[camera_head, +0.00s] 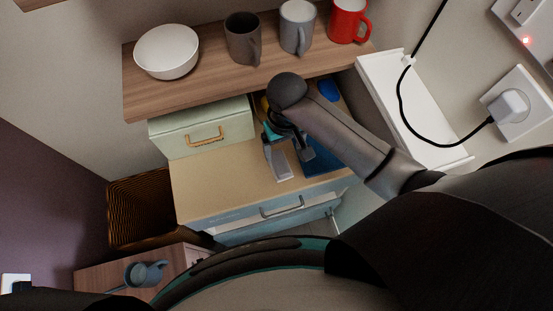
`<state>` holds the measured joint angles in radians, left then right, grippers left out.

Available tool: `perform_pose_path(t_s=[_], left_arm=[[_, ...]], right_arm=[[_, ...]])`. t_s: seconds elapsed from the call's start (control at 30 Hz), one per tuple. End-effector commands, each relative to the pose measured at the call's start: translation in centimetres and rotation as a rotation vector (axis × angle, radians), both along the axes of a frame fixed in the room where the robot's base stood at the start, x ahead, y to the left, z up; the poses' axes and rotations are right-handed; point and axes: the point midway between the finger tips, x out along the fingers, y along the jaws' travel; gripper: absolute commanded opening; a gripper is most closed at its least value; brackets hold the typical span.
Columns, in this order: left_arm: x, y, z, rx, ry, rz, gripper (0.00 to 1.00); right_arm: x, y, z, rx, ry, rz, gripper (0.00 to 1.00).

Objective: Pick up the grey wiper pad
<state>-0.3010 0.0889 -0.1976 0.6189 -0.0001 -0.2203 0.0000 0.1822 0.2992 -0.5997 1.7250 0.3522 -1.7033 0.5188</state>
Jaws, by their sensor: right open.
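My right gripper (291,166) reaches down over the tan top of a low drawer cabinet (220,178), with its fingers apart. I cannot make out a grey wiper pad for certain. A light grey piece at the gripper may be a finger or part of the pad; I cannot tell which. A dark blue item (322,160) lies just right of the fingers, and a teal item shows partly behind the gripper. My right forearm and wrist hide part of the space under the shelf. My left gripper is not in view.
A wooden shelf (205,81) above holds a white bowl (167,51) and several mugs, including a red mug (347,21). A pale green box (201,128) stands left of the gripper. A white ledge (400,100) with a black cable is at right. The cabinet top's left part is clear.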

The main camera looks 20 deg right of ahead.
Motion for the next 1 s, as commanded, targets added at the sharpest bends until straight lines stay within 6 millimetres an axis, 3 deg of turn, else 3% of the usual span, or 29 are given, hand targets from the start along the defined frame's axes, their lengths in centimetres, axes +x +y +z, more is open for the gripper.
perform_pose_path(t_s=[0.1,0.3,0.57,1.0], left_arm=[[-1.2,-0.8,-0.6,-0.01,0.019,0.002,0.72],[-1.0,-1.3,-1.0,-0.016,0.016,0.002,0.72],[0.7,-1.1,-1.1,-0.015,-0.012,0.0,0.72],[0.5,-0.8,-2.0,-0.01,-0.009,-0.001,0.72]], right_arm=[[-0.1,0.0,-2.7,-0.001,0.004,-0.001,0.85],[0.0,0.0,-5.6,0.0,0.001,0.0,0.85],[0.1,0.1,-7.0,0.001,-0.001,0.001,0.85],[0.2,0.2,-11.6,0.0,-0.001,0.001,0.85]])
